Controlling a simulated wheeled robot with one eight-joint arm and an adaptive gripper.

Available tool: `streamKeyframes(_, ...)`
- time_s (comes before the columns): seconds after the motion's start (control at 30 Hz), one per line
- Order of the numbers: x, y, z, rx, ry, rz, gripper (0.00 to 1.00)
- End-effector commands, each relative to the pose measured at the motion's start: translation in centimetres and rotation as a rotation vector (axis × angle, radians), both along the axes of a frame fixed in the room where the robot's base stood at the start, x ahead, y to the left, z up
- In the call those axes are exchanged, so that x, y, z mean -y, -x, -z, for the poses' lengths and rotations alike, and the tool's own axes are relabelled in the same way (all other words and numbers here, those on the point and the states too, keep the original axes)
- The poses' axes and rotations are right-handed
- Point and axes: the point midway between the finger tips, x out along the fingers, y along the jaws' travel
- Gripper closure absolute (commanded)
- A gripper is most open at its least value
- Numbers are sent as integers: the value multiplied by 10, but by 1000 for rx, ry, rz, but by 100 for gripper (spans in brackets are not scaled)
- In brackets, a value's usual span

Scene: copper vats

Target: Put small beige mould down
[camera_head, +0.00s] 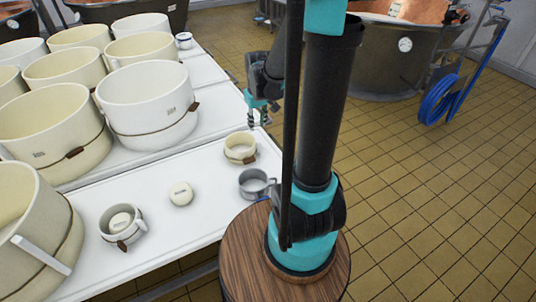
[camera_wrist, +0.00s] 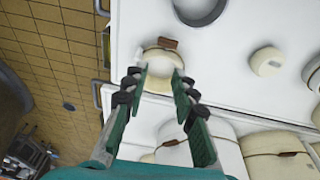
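The small beige mould (camera_head: 240,148) stands upright on the white table near its right edge, with a brown tag on its side. In the wrist view the mould (camera_wrist: 160,60) lies just beyond and between the fingertips. My gripper (camera_head: 258,116) is above and behind the mould in the head view, apart from it. In the wrist view my gripper (camera_wrist: 160,76) has its two fingers spread, with nothing clasped between them.
A grey metal cup (camera_head: 256,184) stands close in front of the mould. A round white cheese (camera_head: 181,194) and a small mould holding a cheese (camera_head: 122,226) are to the left. Large moulds (camera_head: 150,105) crowd the table's far left. Tiled floor (camera_head: 420,190) lies right.

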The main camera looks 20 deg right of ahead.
Motion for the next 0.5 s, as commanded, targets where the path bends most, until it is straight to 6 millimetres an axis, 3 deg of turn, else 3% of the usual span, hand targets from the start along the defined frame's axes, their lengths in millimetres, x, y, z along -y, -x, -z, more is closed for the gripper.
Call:
streamKeyframes(0.1, -2, 45, -3, 41, -11, 53, 73)
streamKeyframes(0.3, -5, 108, 4, 108, -36, 141, 73)
streamKeyframes(0.5, -6, 146, 16, 151, -56, 197, 73)
